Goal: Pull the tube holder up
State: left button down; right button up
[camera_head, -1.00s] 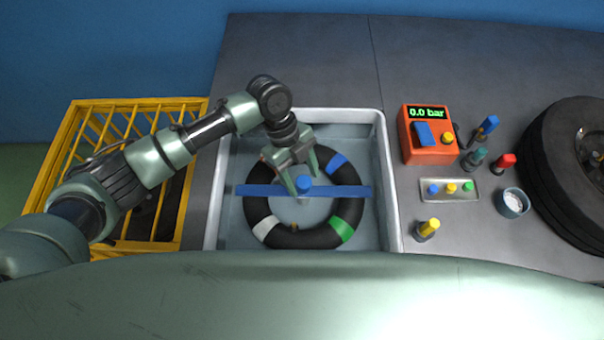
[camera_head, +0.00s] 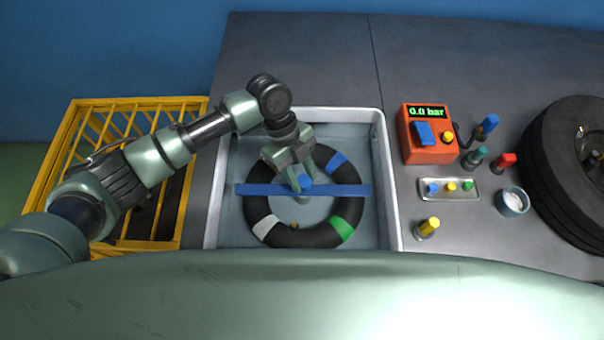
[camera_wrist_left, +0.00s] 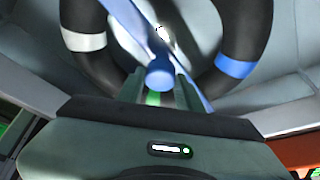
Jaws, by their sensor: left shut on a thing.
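The tube holder, a blue bar (camera_head: 342,190) with a blue knob (camera_head: 305,182) at its middle, lies across a black tube (camera_head: 262,208) in the grey basin (camera_head: 391,205). The tube carries white, blue and green bands. My left gripper (camera_head: 301,184) is shut on the knob, one finger on each side. The left wrist view also shows the knob (camera_wrist_left: 160,73) between the fingers, with the bar (camera_wrist_left: 126,20) running past it. The fingers hide part of the bar. My right gripper is in neither view.
Right of the basin stand an orange pressure box (camera_head: 430,150) reading 0.0 bar, a small tray (camera_head: 450,198) of coloured caps, a small cup (camera_head: 512,203), several coloured valves and a large tire (camera_head: 560,165). A yellow crate (camera_head: 72,140) stands left. The bench behind is clear.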

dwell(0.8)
pick_arm(q)
notch_tip(320, 180, up, 8)
jog(key=p, duration=0.6)
jog(key=shift+r, duration=0.1)
jog(key=shift+w+d, duration=0.1)
jog(key=shift+w, duration=0.15)
jog(key=c, duration=1.1)
grip_release()
jog(key=shift+o, duration=0.8)
jog(key=shift+s, duration=0.25)
jog(key=b+v, duration=0.2)
jog(key=v, duration=0.6)
